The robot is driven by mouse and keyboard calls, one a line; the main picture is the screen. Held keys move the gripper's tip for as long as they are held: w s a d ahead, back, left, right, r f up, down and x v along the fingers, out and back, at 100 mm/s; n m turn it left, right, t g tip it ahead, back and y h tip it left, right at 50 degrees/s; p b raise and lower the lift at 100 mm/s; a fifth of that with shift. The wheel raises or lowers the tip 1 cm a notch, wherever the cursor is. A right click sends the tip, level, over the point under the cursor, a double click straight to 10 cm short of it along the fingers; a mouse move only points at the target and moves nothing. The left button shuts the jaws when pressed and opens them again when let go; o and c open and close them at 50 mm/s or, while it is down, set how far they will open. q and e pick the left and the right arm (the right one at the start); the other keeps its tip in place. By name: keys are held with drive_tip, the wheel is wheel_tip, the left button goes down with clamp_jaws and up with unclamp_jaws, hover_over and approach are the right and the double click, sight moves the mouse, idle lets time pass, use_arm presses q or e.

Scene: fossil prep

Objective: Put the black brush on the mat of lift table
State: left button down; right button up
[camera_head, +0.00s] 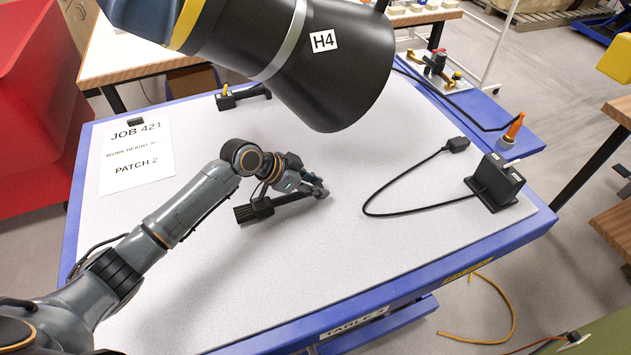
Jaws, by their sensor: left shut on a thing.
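The black brush (262,209) has a wide bristle block at its left end and a handle running right to my left gripper (320,190). My left gripper is shut on the handle. The brush is over the middle of the pale grey mat (300,270) on the blue lift table (490,254); I cannot tell whether it touches the mat. My right gripper is not in view.
A black extraction hood (330,65) marked H4 hangs over the table's far side. A black box (495,182) with a cable stands at right. A paper sign (137,155) lies at left. A black clamp-like tool (243,96) is at the far edge. The front mat is clear.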

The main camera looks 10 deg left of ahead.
use_arm(q)
drive_tip(key=shift+f, duration=0.1)
drive_tip(key=c, duration=1)
unclamp_jaws()
drive_tip(key=shift+a+r, duration=0.1)
drive_tip(key=shift+r, duration=0.15)
drive_tip(key=b+v, duration=0.2)
drive_tip(key=v, duration=0.8)
drive_tip(key=shift+s+a+r, duration=0.15)
drive_tip(key=shift+s+a, duration=0.05)
drive_tip(key=shift+a, duration=0.05)
drive_tip(key=shift+s+a+r, duration=0.25)
drive_tip(key=shift+r, duration=0.2)
